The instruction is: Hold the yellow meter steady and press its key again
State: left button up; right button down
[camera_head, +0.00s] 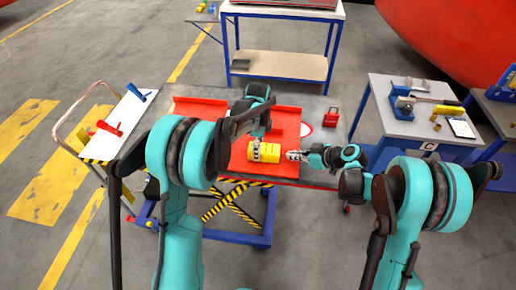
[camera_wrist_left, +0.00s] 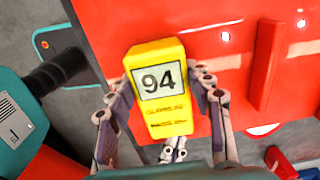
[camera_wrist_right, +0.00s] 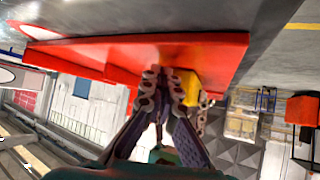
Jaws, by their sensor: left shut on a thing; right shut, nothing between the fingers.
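The yellow meter (camera_head: 268,153) is above the red tray (camera_head: 235,171) of the lift cart. In the left wrist view the meter (camera_wrist_left: 163,115) shows a display reading 94, with small blurred lettering below. My left gripper (camera_wrist_left: 182,88) is shut on the meter, one finger on each side. My right gripper (camera_head: 293,155) is shut and empty, its tips close to the meter's right end. Those tips show just below the meter's lower end in the left wrist view. In the right wrist view they are beside the meter (camera_wrist_right: 188,88); I cannot tell whether they touch. I cannot make out the key.
A small red box (camera_head: 331,117) stands right of the tray. A grey table (camera_head: 385,120) with a blue vise (camera_head: 402,103) is at the right. A white-topped side table (camera_head: 118,125) with red and blue clamps is at the left. A workbench (camera_head: 280,65) stands behind.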

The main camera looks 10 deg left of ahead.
jog(key=shift+a, duration=0.15)
dwell(0.3)
jog(key=shift+a, duration=0.5)
dwell(0.4)
jog(key=shift+d, duration=0.65)
jog(key=shift+w+d, duration=0.15)
jog(key=shift+d, duration=1.35)
jog(key=shift+w+d, duration=0.15)
jog(key=shift+d, duration=1.3)
